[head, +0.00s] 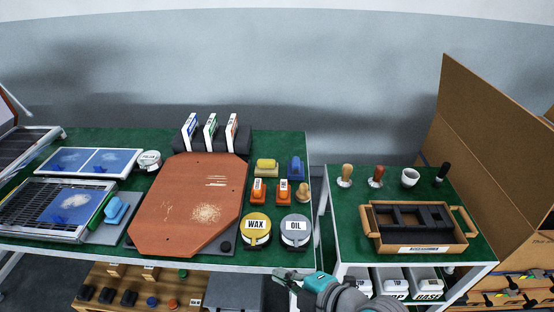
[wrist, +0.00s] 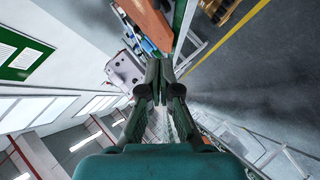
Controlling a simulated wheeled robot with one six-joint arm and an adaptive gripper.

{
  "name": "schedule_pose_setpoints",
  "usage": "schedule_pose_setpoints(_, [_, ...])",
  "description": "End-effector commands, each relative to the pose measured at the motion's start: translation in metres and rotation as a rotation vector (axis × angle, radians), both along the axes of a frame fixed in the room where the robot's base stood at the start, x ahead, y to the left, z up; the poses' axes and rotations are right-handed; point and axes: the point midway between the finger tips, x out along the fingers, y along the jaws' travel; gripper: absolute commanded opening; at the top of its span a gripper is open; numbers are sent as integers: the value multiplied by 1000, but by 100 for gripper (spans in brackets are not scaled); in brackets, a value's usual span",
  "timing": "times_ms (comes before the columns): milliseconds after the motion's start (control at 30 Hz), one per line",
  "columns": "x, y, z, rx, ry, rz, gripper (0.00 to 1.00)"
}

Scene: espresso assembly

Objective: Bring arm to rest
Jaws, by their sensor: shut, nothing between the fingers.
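My gripper (head: 284,275) shows at the bottom middle of the head view, by the front edge of the green-topped table (head: 150,250). Its teal body and part of my arm are beside it on the right. In the wrist view my gripper (wrist: 163,72) has its dark fingers close together with nothing held between them. The wrist picture is tilted, with floor and wall around the fingers. Much of my arm is out of view.
A narrow gap separates the tables.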

Motion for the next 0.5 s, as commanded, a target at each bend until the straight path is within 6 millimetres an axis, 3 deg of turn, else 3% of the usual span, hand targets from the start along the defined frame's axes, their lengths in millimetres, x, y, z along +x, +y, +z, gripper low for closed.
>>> schedule_pose_setpoints(167, [-3, -3, -7, 17, 22, -36, 0])
schedule_pose_setpoints(267, [-10, -13, -22, 59, 70, -123, 0])
schedule_pose_setpoints(500, [-44, -53, -65, 223, 204, -446, 0])
